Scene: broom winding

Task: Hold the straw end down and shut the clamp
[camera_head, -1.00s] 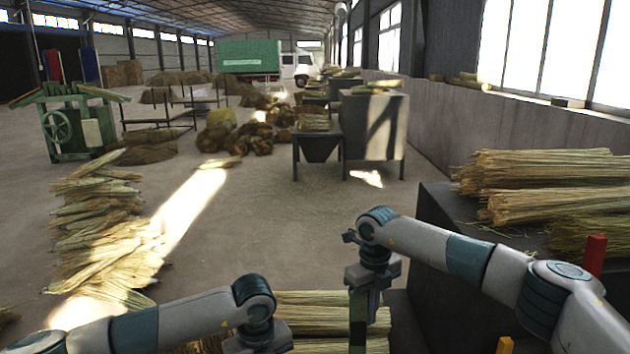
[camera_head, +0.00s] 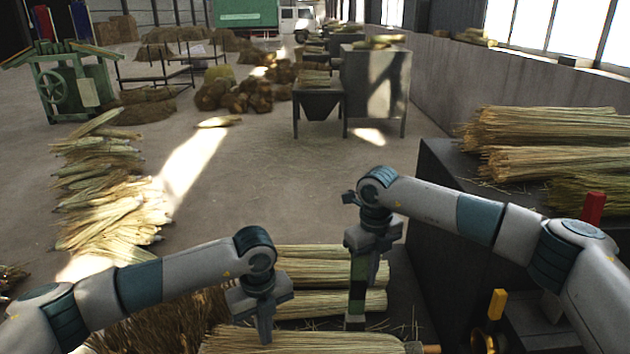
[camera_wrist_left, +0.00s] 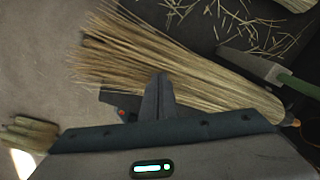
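A straw bundle (camera_head: 300,341) lies across the bottom of the head view, its loose end to the left and its narrow end, with an orange tip (camera_head: 431,349), to the right. It fans out leftward in the left wrist view (camera_wrist_left: 170,62). My left gripper (camera_head: 265,328) points down at the bundle, its fingers together; contact cannot be told. My right gripper (camera_head: 356,318) hangs farther right, with a green and dark part below it; whether it holds this is unclear. A yellow lever (camera_head: 497,304) stands by a brass-coloured part (camera_head: 482,343), possibly the clamp, cut off by the frame.
More straw bundles (camera_head: 325,272) lie just behind the grippers. A dark bench (camera_head: 440,180) with straw stacks (camera_head: 545,128) stands at right, near a red upright part (camera_head: 593,208). Straw piles (camera_head: 105,205) lie on the floor at left. The middle floor is open.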

